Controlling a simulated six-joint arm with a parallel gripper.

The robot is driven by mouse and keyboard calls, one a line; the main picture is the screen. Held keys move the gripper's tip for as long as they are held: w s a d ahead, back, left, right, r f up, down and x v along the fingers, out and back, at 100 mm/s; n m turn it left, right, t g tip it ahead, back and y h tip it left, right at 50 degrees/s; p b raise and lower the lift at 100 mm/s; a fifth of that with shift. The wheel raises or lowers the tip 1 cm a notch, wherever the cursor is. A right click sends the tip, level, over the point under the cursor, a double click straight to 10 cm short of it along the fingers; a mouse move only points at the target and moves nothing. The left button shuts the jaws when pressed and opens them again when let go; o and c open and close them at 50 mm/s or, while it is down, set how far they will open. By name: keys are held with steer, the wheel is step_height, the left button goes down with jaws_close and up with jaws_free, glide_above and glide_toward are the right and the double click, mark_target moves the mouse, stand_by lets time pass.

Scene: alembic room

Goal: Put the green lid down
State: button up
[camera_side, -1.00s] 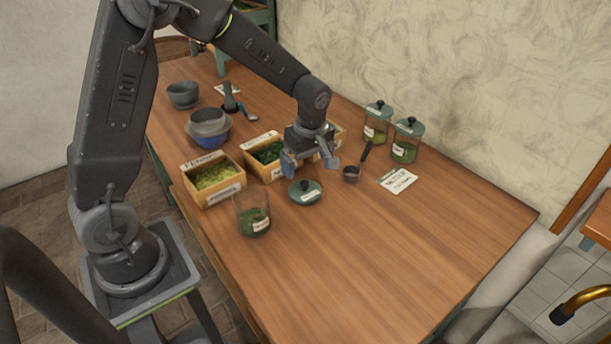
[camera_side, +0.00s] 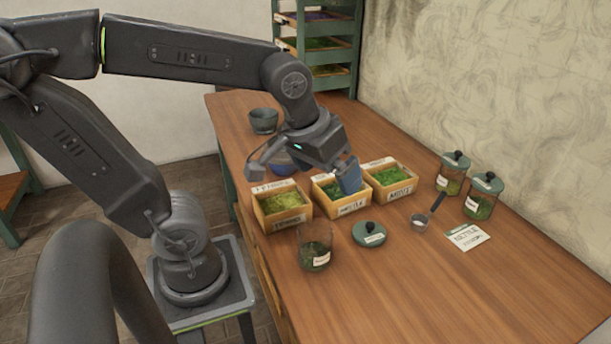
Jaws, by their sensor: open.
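The green lid (camera_side: 369,235) lies flat on the wooden table, its dark knob up and a pale label on its front. It stands apart from my gripper. The open glass jar (camera_side: 315,257) with green herb in its bottom stands to its left, without a lid on it. My gripper (camera_side: 301,174) is open, its two fingers spread wide above the row of herb boxes, behind and left of the lid. I see nothing held between the fingers. The right finger, with a blue pad, hides part of the middle box.
Three labelled boxes, fennel (camera_side: 281,222), nettle (camera_side: 350,209) and mint (camera_side: 391,196), stand behind the lid. A scoop (camera_side: 419,223) and a nettle card (camera_side: 466,237) lie to its right. Two lidded jars (camera_side: 482,206) stand near the wall. The front table is clear.

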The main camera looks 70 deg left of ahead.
steer(key=s+m, duration=0.2)
steer(key=s, duration=0.1)
steer(key=s+d+m+t, duration=0.1)
steer(key=shift+s+m, duration=0.15)
steer(key=shift+m, duration=0.25)
